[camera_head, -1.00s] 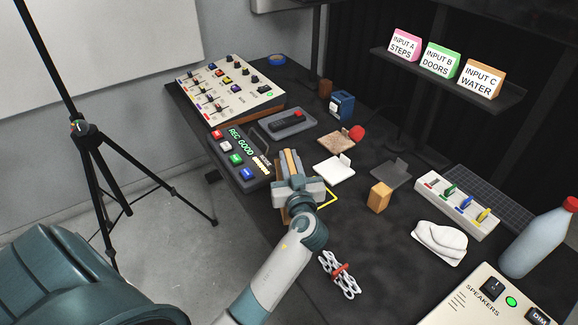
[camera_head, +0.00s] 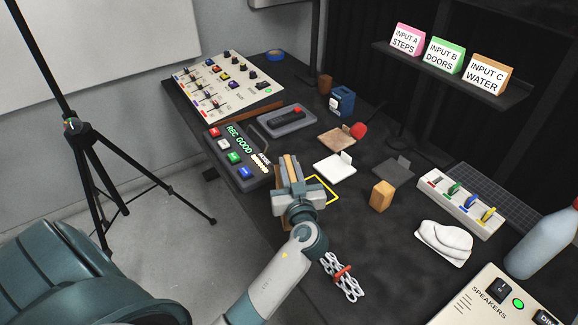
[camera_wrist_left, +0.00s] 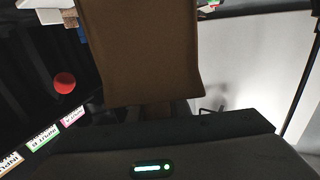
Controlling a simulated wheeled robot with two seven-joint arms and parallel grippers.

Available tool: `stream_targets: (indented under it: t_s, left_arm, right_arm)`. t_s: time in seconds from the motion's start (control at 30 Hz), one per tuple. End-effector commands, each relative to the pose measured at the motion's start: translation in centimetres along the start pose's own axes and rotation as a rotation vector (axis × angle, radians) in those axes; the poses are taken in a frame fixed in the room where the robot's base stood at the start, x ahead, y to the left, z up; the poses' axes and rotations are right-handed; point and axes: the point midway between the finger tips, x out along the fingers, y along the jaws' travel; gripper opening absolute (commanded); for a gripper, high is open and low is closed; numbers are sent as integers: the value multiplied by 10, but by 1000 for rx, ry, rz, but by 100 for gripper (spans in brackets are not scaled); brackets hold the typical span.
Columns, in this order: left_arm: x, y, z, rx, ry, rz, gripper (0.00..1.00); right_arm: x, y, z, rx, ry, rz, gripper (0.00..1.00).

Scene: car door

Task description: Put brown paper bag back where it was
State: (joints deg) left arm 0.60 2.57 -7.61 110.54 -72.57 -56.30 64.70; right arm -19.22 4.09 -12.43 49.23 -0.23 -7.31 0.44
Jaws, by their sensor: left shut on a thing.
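My left gripper (camera_head: 289,172) is shut on the brown paper bag, low over the table's left edge in the head view. Most of the bag is hidden behind the gripper there; a tan strip of it (camera_head: 290,163) shows between the fingers. In the left wrist view the bag (camera_wrist_left: 140,50) fills the upper middle as a plain brown panel. A yellow square outline (camera_head: 327,187) lies on the table just right of the gripper, partly covered by it. I cannot tell whether the bag touches the table. My right gripper is not in view.
A button panel (camera_head: 236,158) stands close left of the gripper. A white card stand (camera_head: 335,167), a wooden block (camera_head: 383,194) and a chain (camera_head: 342,277) lie to the right and front. Dark table (camera_head: 350,225) is bare between them. A tripod (camera_head: 85,140) stands at left.

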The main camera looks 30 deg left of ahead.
Motion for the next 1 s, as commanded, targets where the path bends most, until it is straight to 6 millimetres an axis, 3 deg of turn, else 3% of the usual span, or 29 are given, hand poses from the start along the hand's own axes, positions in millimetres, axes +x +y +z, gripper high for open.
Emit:
stream_targets:
  t_s: [0.2, 0.23, 0.3, 0.87, 1.0]
  left_arm:
    - [0, 0, 1, -1, 0, 0, 0]
    - [0, 0, 1, 0, 0, 0, 19]
    - [0, 0, 1, 0, 0, 0, 36]
    - [0, 0, -3, 0, 0, 1, 36]
    - [-17, 1, 2, -2, -2, 2, 36]
  right_arm:
    - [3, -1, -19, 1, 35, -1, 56]
    - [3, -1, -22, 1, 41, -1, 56]
    - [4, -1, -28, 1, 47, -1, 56]
    - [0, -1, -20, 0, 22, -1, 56]
    - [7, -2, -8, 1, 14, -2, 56]
